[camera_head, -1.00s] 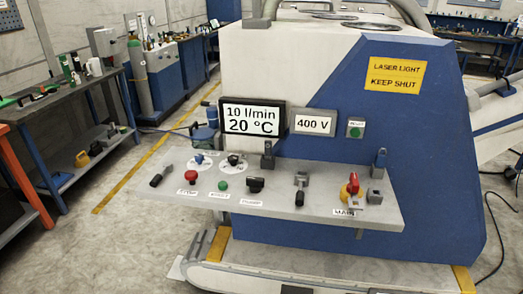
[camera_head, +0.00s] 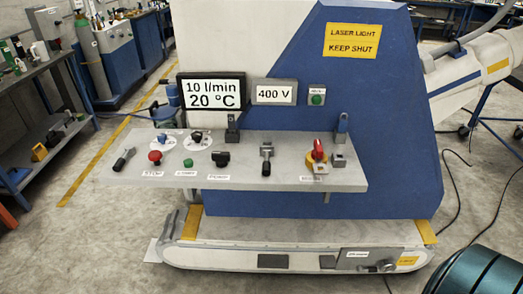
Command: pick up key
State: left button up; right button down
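I cannot make out a key for certain. A small dark piece (camera_head: 383,267) sticks out at the lower right of the machine's base, by a grey plate; it is too small to tell what it is. The grey control shelf (camera_head: 240,178) carries a red button (camera_head: 155,157), a green button (camera_head: 188,162), a dark knob (camera_head: 221,158), a lever (camera_head: 266,160), a loose-looking black-handled piece (camera_head: 124,159) at its left end, and a red and yellow switch (camera_head: 318,153). Neither of my grippers is in view.
The blue and white machine (camera_head: 380,120) fills the middle. A teal ribbed cylinder (camera_head: 480,270) is at the lower right. Dark cables (camera_head: 482,215) lie on the floor at the right. A workbench (camera_head: 45,75) stands at the left; the floor before it is clear.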

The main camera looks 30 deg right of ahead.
aim_at(231, 127)
jog(key=i+j+z, duration=0.15)
jog(key=j, duration=0.2)
jog(key=i+j+z, duration=0.15)
jog(key=j, duration=0.2)
jog(key=i+j+z, duration=0.15)
jog(key=j, duration=0.25)
jog(key=i+j+z, duration=0.15)
jog(key=j, duration=0.3)
jog(key=i+j+z, duration=0.1)
jog(key=j, duration=0.3)
jog(key=i, duration=0.1)
